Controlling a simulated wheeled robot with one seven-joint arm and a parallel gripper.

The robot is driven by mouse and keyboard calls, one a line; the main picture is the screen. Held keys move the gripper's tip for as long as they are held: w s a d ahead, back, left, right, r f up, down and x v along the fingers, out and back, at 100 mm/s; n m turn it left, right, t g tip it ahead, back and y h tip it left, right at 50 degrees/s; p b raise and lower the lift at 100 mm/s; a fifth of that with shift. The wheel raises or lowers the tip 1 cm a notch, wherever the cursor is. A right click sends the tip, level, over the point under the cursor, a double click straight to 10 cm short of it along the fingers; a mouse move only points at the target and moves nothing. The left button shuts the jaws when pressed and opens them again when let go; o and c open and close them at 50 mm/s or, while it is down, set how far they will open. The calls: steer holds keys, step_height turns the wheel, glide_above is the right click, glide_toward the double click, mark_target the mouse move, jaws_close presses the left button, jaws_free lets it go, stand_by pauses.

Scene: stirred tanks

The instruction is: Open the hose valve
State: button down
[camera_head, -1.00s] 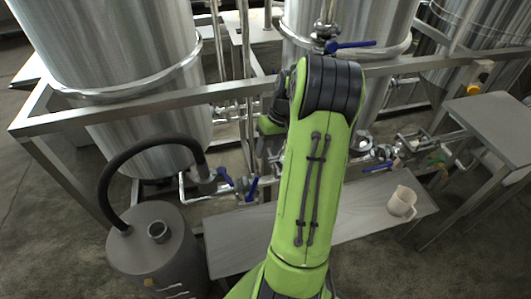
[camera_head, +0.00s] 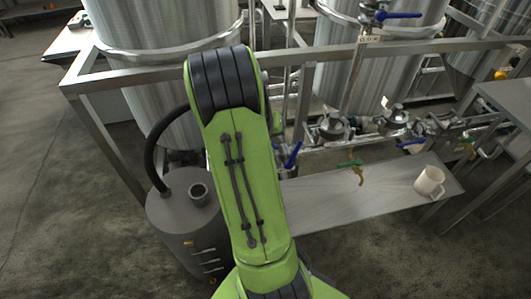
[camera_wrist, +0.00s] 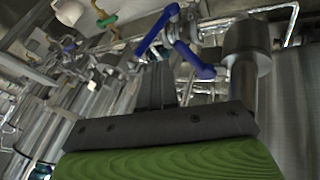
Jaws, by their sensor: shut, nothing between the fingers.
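The black hose (camera_head: 157,138) rises from the grey canister and passes behind my arm, so its pipe end is hidden in the head view. A blue valve handle (camera_head: 293,155) shows just right of my arm on the low pipe. In the wrist view, two blue handles are close ahead: one long handle (camera_wrist: 157,31) at upper middle and one (camera_wrist: 195,61) slanting down to the right, beside a grey cylindrical fitting (camera_wrist: 247,50). My gripper (camera_wrist: 157,68) is shut and empty, its dark fingers pointing toward the handles. I cannot tell whether a fingertip touches one. The arm hides it in the head view.
The grey canister (camera_head: 187,225) stands left of my arm. A low bench (camera_head: 335,205) carries a white mug (camera_head: 429,183). A green-handled tap (camera_head: 351,163) hangs over the bench. Steel frame bars (camera_head: 340,52) and tanks stand behind. Open floor lies at left.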

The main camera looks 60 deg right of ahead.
mark_target(295, 153)
steer(key=b+x, duration=0.2)
steer(key=x, duration=0.8)
steer(key=shift+s+d, duration=0.2)
steer(key=shift+s, duration=0.05)
